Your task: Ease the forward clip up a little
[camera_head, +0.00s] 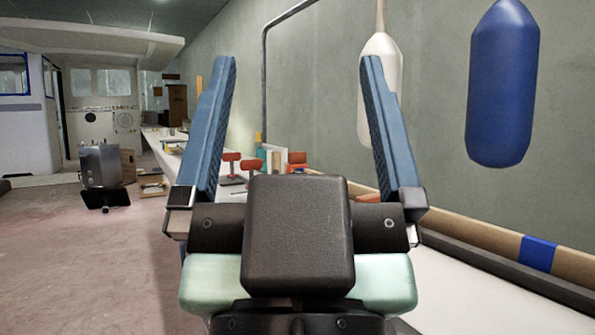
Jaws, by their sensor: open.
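My gripper (297,65) fills the middle of the head view, its two blue fingers spread wide and pointing up and away. No clip can be made out for certain.
A white fender (381,65) and a blue fender (503,85) hang at the right wall. A wooden rail with blue tape (538,253) runs along the right. A grey metal unit (101,165) stands on the floor at left. The left floor is mostly clear.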

